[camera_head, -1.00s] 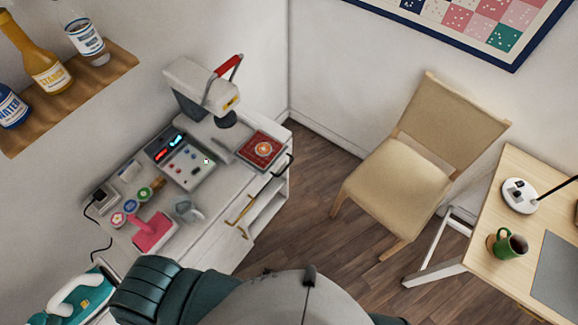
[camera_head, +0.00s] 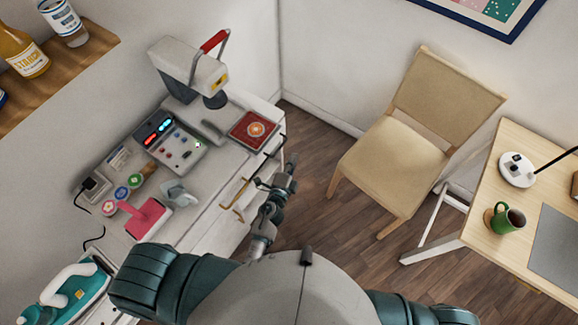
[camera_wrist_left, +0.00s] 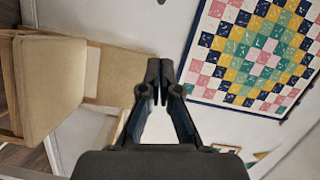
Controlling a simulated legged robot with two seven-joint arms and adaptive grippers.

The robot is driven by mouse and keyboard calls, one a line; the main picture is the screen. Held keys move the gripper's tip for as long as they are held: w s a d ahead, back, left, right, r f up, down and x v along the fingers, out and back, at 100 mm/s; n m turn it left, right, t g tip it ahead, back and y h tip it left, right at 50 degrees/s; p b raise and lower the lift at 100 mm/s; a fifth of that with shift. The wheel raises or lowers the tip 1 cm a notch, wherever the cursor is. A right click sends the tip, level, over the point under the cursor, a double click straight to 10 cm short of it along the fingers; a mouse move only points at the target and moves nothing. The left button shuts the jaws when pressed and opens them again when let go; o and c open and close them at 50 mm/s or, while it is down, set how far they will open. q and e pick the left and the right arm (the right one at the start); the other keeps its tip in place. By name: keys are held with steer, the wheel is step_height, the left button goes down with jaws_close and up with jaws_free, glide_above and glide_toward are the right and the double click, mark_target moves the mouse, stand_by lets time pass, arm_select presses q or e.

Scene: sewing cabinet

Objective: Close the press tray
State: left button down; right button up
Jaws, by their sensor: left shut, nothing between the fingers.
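The white press (camera_head: 187,72) with a red lever handle stands at the back of the cabinet top. Its tray (camera_head: 241,143), bearing a red square with a gold emblem (camera_head: 254,127), lies out in front and to the right of the press head, not under it. A dark handle shows at the tray's front edge. My left gripper (camera_head: 287,172) is beside the cabinet's front edge, below and right of the tray, apart from it. In the left wrist view the gripper (camera_wrist_left: 159,72) is shut and empty. My right gripper is out of view.
A control panel (camera_head: 172,141), a pink press-like tool (camera_head: 146,217), small round spools and a teal iron (camera_head: 78,293) sit on the cabinet. Brass handles (camera_head: 240,195) stick out at its front. A beige chair (camera_head: 405,140) and a desk stand right; floor between is clear.

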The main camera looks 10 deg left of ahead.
mark_target(260, 128)
arm_select(q)
steer(key=w+a+f, duration=0.1)
steer(key=w+a, duration=0.2)
steer(key=w, duration=0.3)
steer(key=shift+f, duration=0.1)
steer(key=w+a, duration=0.1)
steer(key=a, duration=0.3)
steer(key=w+a, duration=0.2)
steer(key=a, duration=0.2)
steer(key=w+a+p, duration=0.1)
steer(key=w+a, duration=0.1)
steer(key=a, duration=0.3)
steer(key=shift+d, duration=0.55)
